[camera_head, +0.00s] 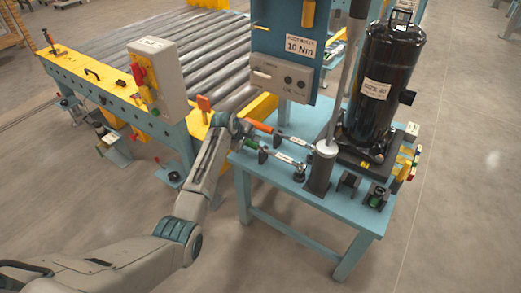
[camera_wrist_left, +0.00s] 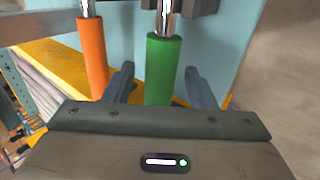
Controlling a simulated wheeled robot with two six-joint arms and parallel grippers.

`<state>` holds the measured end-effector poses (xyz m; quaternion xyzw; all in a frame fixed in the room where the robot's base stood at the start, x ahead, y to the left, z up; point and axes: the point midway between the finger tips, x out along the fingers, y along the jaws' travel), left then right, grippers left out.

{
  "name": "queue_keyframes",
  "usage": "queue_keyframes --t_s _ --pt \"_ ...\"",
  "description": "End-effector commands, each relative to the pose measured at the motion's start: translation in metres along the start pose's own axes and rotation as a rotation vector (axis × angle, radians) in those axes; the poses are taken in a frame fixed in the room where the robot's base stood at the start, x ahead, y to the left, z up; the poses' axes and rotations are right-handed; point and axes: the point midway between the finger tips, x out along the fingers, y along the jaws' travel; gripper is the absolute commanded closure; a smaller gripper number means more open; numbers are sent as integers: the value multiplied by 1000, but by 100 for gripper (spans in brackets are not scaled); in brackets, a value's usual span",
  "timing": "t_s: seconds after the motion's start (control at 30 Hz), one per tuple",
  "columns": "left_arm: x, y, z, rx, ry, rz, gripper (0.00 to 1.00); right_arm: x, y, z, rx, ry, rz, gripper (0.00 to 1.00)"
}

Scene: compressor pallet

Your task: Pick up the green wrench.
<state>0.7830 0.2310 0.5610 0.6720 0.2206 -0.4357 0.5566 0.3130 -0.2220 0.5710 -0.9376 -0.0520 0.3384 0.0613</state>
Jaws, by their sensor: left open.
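The green wrench shows in the left wrist view as a green handle (camera_wrist_left: 162,72) with a shiny metal shaft at the top. My left gripper (camera_wrist_left: 159,76) is open, with one finger on each side of the green handle; I cannot tell if either touches it. An orange-handled wrench (camera_wrist_left: 92,58) lies just left of the left finger. In the head view my left gripper (camera_head: 251,140) is at the left edge of the blue table, where it largely hides the green handle. The orange handle (camera_head: 258,125) shows beyond it. My right gripper is not in view.
The blue table (camera_head: 300,200) carries a black compressor (camera_head: 385,85), a grey post (camera_head: 320,170) and small fixtures. A blue panel (camera_head: 283,40) marked 10 Nm stands behind the wrenches. A roller conveyor (camera_head: 160,45) and a grey control box (camera_head: 157,77) are at the left.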

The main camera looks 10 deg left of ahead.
Motion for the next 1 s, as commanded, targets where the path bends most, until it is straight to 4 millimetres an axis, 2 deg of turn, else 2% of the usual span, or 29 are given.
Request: queue_keyframes --t_s 0.07,0.33,0.67,0.87,0.97,1.0 --pt "0 0 0 0 0 0 49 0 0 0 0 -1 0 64" --pt "0 0 0 0 0 -1 100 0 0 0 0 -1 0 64" --pt "-4 2 0 0 0 2 100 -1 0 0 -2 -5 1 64" --pt "-20 14 0 0 1 5 100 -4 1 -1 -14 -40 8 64" --pt "-34 25 0 0 1 6 100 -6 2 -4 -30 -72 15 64" --pt "-36 16 3 -1 -1 1 100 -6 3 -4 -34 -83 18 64"
